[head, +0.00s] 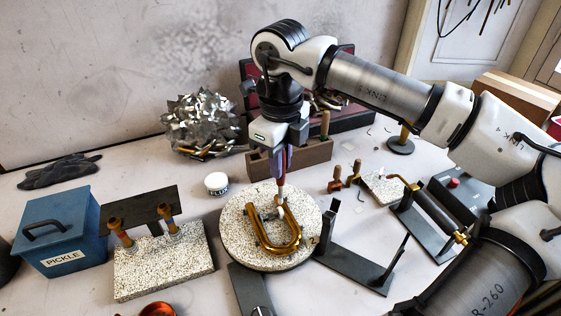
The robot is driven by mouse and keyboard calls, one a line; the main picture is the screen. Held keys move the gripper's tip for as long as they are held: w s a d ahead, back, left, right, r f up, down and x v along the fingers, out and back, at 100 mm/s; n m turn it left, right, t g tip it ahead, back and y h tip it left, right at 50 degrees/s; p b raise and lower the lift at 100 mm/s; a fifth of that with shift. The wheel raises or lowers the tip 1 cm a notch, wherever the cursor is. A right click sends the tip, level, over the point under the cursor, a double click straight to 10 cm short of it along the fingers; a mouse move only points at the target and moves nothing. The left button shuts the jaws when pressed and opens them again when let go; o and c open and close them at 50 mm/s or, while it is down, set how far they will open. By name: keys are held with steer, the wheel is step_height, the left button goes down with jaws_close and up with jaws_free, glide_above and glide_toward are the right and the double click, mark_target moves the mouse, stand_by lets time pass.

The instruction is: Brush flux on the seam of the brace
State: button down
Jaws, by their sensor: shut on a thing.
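My gripper (282,172) points straight down over the round speckled board (231,236). It is shut on a slim upright tool, seemingly the flux brush (281,190), mostly hidden by the fingers. The brush's lower end is at the upper end of the brass U-shaped tube (293,238), which lies on the board. The brace seems to be the small greyish piece (268,213) between the tube's legs. Its seam is too small to make out, and I cannot tell whether the brush touches it. The white flux jar (216,184) stands left of the board.
A wooden block (262,161) stands close behind my gripper. Dark metal stands (350,262) lie right of the board. A speckled slab with two wooden-handled tools (160,272) and the blue pickle box (57,232) are at left. Bare bench shows around the flux jar.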

steer(key=shift+r+p, duration=1.9)
steer(key=shift+r, duration=1.55)
